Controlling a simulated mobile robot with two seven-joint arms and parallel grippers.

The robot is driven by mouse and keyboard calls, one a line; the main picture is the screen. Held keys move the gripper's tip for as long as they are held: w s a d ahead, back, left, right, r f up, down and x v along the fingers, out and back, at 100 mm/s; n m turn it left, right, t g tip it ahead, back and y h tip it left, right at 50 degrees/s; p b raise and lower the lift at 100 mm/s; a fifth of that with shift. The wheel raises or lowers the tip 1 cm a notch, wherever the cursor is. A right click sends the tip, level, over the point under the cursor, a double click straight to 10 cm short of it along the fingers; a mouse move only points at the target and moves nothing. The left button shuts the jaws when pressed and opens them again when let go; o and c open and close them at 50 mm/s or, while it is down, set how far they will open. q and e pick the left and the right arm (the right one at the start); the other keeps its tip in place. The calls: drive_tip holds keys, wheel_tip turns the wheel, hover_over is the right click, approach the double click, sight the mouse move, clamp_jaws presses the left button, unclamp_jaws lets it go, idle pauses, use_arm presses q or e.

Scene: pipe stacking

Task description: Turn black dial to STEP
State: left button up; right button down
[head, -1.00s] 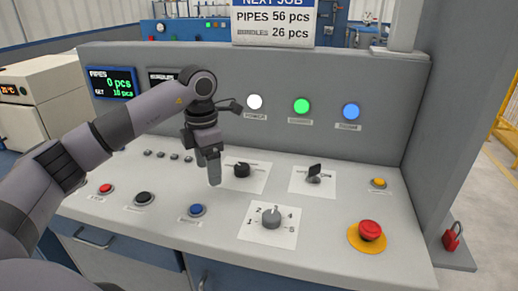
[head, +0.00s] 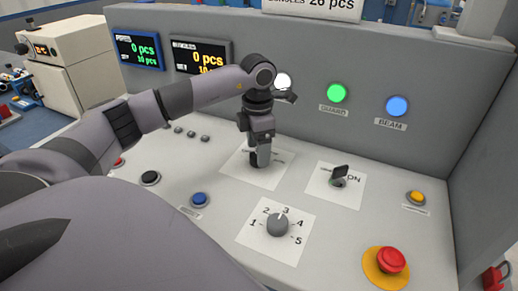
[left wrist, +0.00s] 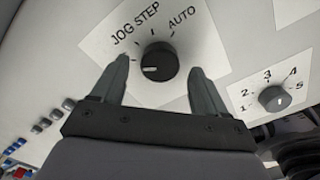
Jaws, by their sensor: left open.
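The black dial (left wrist: 158,62) sits on a white plate (left wrist: 110,45) printed JOG, STEP and AUTO. A pale mark on the dial's face points to the left in the left wrist view, on the JOG side and away from STEP. My left gripper (left wrist: 158,75) is open, with one finger on each side of the dial in that view; I cannot tell whether they touch it. In the head view my left gripper (head: 262,162) points down over the dial (head: 254,160) and hides most of it. My right gripper is not in view.
A grey numbered knob (head: 278,224) stands in front, and a black key switch (head: 339,174) is to the right. A red emergency button (head: 391,260), a yellow button (head: 416,198) and a blue button (head: 199,200) are nearby. The upright panel (head: 300,120) rises behind.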

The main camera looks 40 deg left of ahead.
use_arm(q)
drive_tip(key=shift+f, duration=0.7)
drive_tip(key=c, duration=1.1)
drive_tip(key=shift+o, duration=0.2)
